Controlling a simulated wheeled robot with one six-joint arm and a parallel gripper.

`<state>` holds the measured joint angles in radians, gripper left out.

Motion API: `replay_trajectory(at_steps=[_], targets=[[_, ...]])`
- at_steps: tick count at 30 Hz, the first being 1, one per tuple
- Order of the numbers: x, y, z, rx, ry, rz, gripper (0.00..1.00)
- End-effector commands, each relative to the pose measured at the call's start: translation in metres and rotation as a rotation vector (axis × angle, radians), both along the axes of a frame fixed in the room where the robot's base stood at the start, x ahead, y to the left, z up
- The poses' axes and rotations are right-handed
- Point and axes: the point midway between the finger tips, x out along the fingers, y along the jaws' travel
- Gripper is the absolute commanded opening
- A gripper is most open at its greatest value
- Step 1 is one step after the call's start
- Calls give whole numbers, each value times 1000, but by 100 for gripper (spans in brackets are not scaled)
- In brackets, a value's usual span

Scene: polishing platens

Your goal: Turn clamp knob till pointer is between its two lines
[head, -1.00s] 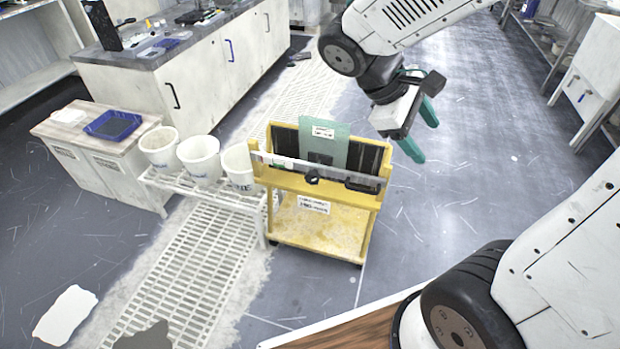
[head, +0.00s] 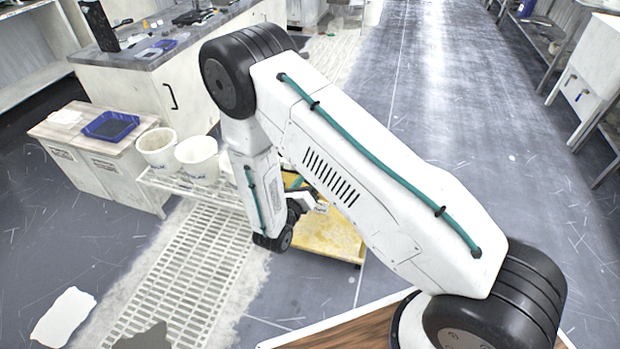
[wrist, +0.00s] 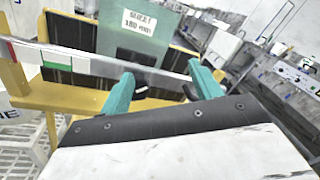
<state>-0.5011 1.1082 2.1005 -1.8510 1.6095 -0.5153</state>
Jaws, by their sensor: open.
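My gripper (wrist: 160,75) is open in the wrist view, its two teal fingers apart in front of the yellow cart's (wrist: 70,101) crossbar (wrist: 95,68). A dark part (wrist: 141,88), which looks like the clamp knob, shows between the fingers close to the left one and is partly hidden by it. I cannot tell whether a finger touches it. The bar carries red, white and green marks at its left end. I cannot make out the pointer or its two lines. In the head view my arm hides the knob and most of the cart (head: 325,238).
A green plate (wrist: 116,42) with a white label stands upright behind the bar, between dark panels. In the head view, white buckets (head: 157,147) stand on a rack left of the cart. A cabinet with a blue tray (head: 110,125) is farther left. Floor right of my arm is clear.

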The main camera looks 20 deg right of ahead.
Motion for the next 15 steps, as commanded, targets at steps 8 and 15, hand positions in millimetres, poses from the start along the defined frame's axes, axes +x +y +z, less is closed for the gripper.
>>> replay_trajectory(at_steps=[8, 15], targets=[[-5, 22, -54, -75, 91, 154, 64], [21, 3, -55, -75, 90, 156, 64]])
